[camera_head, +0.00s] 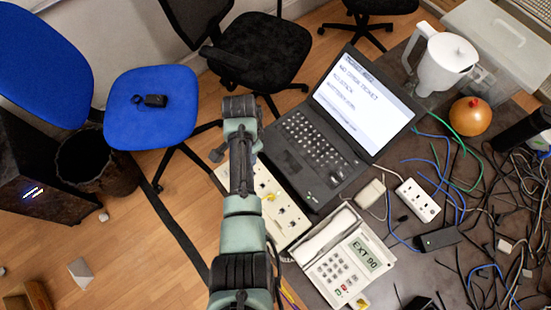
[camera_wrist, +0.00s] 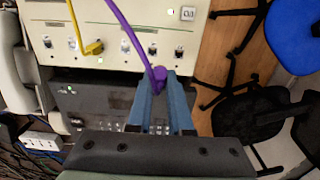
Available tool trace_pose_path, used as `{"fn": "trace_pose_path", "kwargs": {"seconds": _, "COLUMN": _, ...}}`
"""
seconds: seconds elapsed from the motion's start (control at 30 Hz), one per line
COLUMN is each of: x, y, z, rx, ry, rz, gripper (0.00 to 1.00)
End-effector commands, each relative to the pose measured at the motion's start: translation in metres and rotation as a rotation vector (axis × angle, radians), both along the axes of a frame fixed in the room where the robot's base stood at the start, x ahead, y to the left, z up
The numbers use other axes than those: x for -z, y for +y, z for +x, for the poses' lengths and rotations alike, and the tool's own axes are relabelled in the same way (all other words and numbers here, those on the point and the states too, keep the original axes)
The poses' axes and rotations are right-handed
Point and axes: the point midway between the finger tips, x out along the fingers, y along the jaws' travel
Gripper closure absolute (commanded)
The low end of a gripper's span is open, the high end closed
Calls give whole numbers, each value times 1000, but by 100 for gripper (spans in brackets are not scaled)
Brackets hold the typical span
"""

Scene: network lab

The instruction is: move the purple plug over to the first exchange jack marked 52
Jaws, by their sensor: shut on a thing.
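My gripper (camera_wrist: 161,84) is shut on the purple plug (camera_wrist: 158,73) in the wrist view. A purple cable (camera_wrist: 127,32) runs up and left from the plug across the cream exchange panel (camera_wrist: 140,22). The plug appears near the panel's lower edge, by the dark laptop; its height above them I cannot tell. A row of jacks lines the panel, including one jack (camera_wrist: 152,50) near the plug. The jack markings are too small to read, so I cannot tell which is 52. In the head view the panel (camera_head: 262,180) is partly behind my arm, and the plug is not discernible.
A yellow plug (camera_wrist: 93,48) sits at the panel's row. The open laptop (camera_head: 310,150) adjoins the panel, and a desk phone (camera_head: 343,262) reading EXT 90 stands in front. Tangled cables (camera_head: 490,210) and a power strip (camera_head: 417,200) lie right. Chairs stand beyond the desk.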

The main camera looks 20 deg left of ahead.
Motion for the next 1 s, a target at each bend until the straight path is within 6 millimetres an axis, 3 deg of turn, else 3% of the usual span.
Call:
{"fn": "trace_pose_path", "kwargs": {"seconds": 0.1, "x": -4, "y": 23, "z": 8, "rx": -2, "ry": 0, "rz": -1, "gripper": 100}}
{"fn": "trace_pose_path", "kwargs": {"seconds": 0.23, "x": -7, "y": 32, "z": 11, "rx": 1, "ry": 0, "rz": -2, "gripper": 100}}
{"fn": "trace_pose_path", "kwargs": {"seconds": 1.0, "x": 40, "y": 32, "z": 11, "rx": 2, "ry": 0, "rz": -2, "gripper": 100}}
